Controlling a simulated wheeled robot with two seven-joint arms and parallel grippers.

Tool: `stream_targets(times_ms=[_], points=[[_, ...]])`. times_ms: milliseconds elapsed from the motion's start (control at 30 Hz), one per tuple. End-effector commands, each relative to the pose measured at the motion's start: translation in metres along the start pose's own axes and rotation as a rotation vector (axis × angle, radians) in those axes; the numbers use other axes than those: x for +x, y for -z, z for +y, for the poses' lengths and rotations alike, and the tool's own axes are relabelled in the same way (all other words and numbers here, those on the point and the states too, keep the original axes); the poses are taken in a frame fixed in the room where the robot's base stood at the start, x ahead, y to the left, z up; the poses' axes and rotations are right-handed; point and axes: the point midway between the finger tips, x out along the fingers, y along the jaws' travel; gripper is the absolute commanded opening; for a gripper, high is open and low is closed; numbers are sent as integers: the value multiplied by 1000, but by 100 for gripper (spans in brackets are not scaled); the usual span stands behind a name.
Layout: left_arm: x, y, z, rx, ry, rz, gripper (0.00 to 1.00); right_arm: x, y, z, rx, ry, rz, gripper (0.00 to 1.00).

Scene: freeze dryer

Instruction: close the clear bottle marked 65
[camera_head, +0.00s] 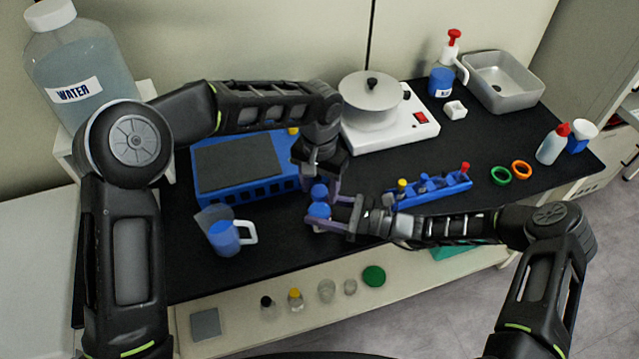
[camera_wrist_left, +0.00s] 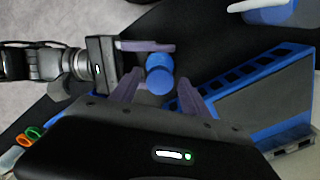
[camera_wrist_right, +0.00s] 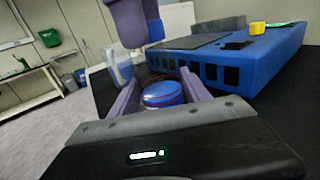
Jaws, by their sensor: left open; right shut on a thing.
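My right gripper (camera_head: 328,214) is shut on a small bottle with a blue body or contents (camera_head: 318,210). In the right wrist view the bottle (camera_wrist_right: 163,95) sits between the fingers, with a thin red line around it; no 65 is legible. My left gripper (camera_head: 321,182) points down from above, its fingers apart. A round blue piece, seemingly the cap (camera_head: 319,191), is between or beside those fingers, just above the bottle. In the left wrist view the cap and bottle (camera_wrist_left: 160,82) overlap, so I cannot tell whether they touch. The cap (camera_wrist_right: 153,20) also shows beside the left finger in the right wrist view.
A blue freeze-dryer-like box (camera_head: 240,196) stands left of the grippers, with a blue-filled jug (camera_head: 224,239) in front. A blue rack (camera_head: 440,188) lies right, near green (camera_head: 501,176) and orange (camera_head: 521,170) rings. A white heating device (camera_head: 400,132) stands behind. Bottles stand on the lower shelf.

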Motion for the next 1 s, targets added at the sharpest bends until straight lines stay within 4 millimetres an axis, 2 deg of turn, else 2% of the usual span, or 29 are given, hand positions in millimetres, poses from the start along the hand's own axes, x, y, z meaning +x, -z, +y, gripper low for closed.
stream_targets(times_ms=[67, 700, 1000], points=[[0, 0, 0, 0, 0, 0, 52, 0, 0, 0, 0, 0, 0, 0], [0, 0, 0, 0, 0, 0, 0, 0, 0, 0, 0, 0, 0, 0], [0, 0, 0, 9, 0, 0, 0, 0, 0, 0, 0, 0, 0, 0]])
